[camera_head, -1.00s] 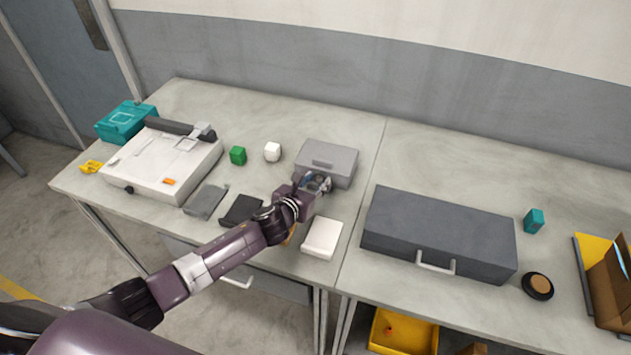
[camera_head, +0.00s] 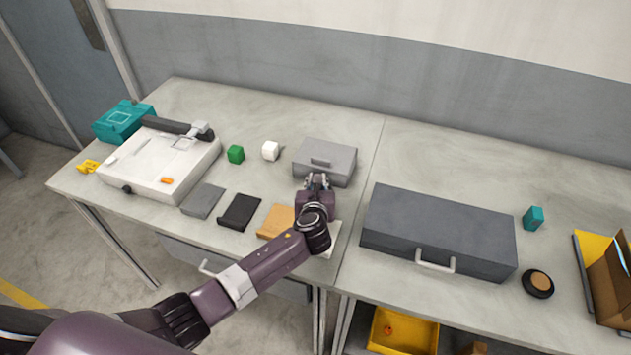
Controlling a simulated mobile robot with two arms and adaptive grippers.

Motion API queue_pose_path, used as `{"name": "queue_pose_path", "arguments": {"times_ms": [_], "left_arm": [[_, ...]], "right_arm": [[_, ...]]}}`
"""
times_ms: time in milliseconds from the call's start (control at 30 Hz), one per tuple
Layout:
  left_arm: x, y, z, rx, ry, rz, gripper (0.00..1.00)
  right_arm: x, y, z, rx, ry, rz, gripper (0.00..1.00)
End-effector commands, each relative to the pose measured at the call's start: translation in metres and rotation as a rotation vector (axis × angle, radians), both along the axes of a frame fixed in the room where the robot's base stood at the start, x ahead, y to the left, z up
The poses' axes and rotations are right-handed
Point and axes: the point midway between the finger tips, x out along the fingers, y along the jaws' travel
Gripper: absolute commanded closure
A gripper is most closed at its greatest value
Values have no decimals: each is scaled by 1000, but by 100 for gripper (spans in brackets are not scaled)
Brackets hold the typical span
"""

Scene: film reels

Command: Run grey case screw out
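The grey case (camera_head: 325,160), a small box with a handle on its lid, stands at the back of the left table, near the seam between the tables. My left gripper (camera_head: 318,179) is at the case's front side, pointing toward it. Its fingers look apart, but they are small here, and I cannot tell whether they touch the case. The screw is not visible; the gripper covers part of the case's front. My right gripper is not in view.
Flat pieces in grey (camera_head: 203,201), black (camera_head: 239,211) and tan (camera_head: 275,221) lie left of my arm. A white piece (camera_head: 331,240) is partly hidden under it. A large dark case (camera_head: 437,230) stands right.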

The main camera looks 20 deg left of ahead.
Motion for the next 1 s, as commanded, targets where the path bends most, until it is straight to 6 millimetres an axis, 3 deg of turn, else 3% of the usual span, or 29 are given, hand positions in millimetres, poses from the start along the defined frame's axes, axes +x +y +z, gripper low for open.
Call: {"name": "queue_pose_path", "arguments": {"times_ms": [433,467,600,1000], "left_arm": [[0,-1,0,-1,0,48,100],[0,-1,0,-1,0,48,82],[0,-1,0,0,-1,47,68],[0,1,0,0,0,17,68]], "right_arm": [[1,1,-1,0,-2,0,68],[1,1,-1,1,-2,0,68],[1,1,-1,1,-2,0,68],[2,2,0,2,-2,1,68]]}}
